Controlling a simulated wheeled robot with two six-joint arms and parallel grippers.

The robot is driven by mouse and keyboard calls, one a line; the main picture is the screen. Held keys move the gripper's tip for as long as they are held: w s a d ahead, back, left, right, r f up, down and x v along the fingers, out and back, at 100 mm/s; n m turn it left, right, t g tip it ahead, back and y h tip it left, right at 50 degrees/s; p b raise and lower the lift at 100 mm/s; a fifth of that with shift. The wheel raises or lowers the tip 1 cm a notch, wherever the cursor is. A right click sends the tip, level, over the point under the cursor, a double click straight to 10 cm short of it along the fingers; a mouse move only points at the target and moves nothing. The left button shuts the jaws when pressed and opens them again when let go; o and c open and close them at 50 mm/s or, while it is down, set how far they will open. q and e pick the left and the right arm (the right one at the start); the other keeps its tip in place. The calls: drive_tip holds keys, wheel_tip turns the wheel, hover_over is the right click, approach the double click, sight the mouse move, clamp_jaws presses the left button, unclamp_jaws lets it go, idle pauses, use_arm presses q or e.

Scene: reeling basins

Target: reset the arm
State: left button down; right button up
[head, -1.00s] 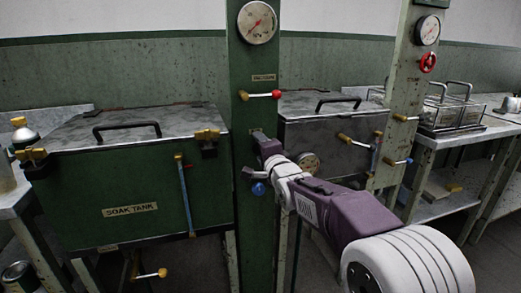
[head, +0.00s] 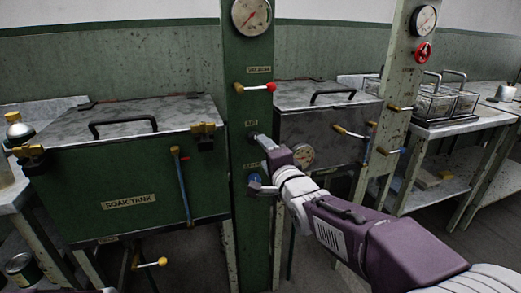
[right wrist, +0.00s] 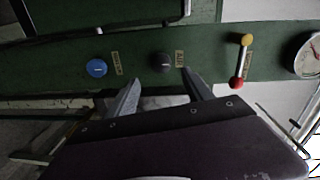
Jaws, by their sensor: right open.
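My right gripper (head: 258,163) reaches in from the lower right toward the green column (head: 247,95). Its two fingers are apart with nothing between them. In the right wrist view the open fingers (right wrist: 158,78) point at the column, in front of a black knob (right wrist: 160,62); a blue knob (right wrist: 96,68) lies to their left. The blue knob also shows in the head view (head: 254,180), close to the lower finger. Whether a finger touches the column or a knob I cannot tell. My left gripper is not in view.
A lever with a red end (head: 271,87) and a gauge (head: 251,15) are higher on the column. The green soak tank (head: 90,195) stands left, a grey tank (head: 310,125) right behind my arm. A bench (head: 455,130) with wire baskets (head: 445,100) is farther right.

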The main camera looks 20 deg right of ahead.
drive_tip(key=s+f+n+g, duration=0.2)
drive_tip(key=s+f+g, duration=0.2)
drive_tip(key=f, duration=0.8)
drive_tip(key=s+f+n+g, duration=0.2)
drive_tip(key=s+f+g, duration=0.15)
drive_tip(key=f, duration=0.75)
drive_tip(key=s+f+n+g, duration=0.4)
drive_tip(key=s+f+n, duration=0.15)
drive_tip(key=s, duration=0.25)
drive_tip(key=s+f+n+g, duration=0.4)
drive_tip(key=s+n+g, duration=0.1)
drive_tip(key=s+n, duration=0.25)
wheel_tip(320, 180, up, 36)
drive_tip(key=m+p, duration=0.1)
drive_tip(key=p, duration=3.6)
drive_tip(key=shift+s+r, duration=0.2)
drive_tip(key=shift+s, duration=0.05)
drive_tip(key=shift+a+t, duration=0.1)
drive_tip(key=shift+t, duration=0.15)
